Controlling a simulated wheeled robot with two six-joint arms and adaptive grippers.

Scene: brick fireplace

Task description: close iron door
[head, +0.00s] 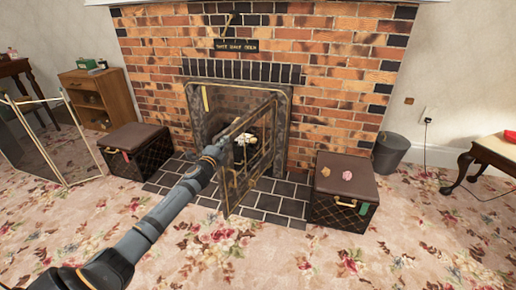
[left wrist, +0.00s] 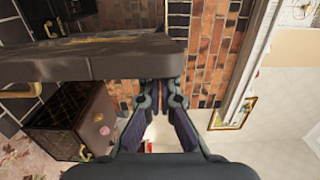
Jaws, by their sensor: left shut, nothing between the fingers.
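The iron door (head: 262,160) is a dark metal frame with thin brass-coloured bars. It stands open, swung out from the right side of the fireplace opening (head: 222,104) over the tiled hearth. My left arm reaches in from the lower left, and my left gripper (head: 222,143) is at the door's near upper edge, partly lost against it. In the left wrist view, my left gripper (left wrist: 160,88) is shut and empty, its fingers beside a thick dark bar (left wrist: 95,62), apparently the door's frame. I cannot tell whether they touch. My right gripper is out of view.
Dark-tiled hearth (head: 262,203) lies under the door. Brown lidded boxes stand left (head: 134,150) and right (head: 343,190) of it. A grey bin (head: 390,152) is by the right wall, and a folding screen (head: 45,140) stands at the left. The flowered carpet in front is clear.

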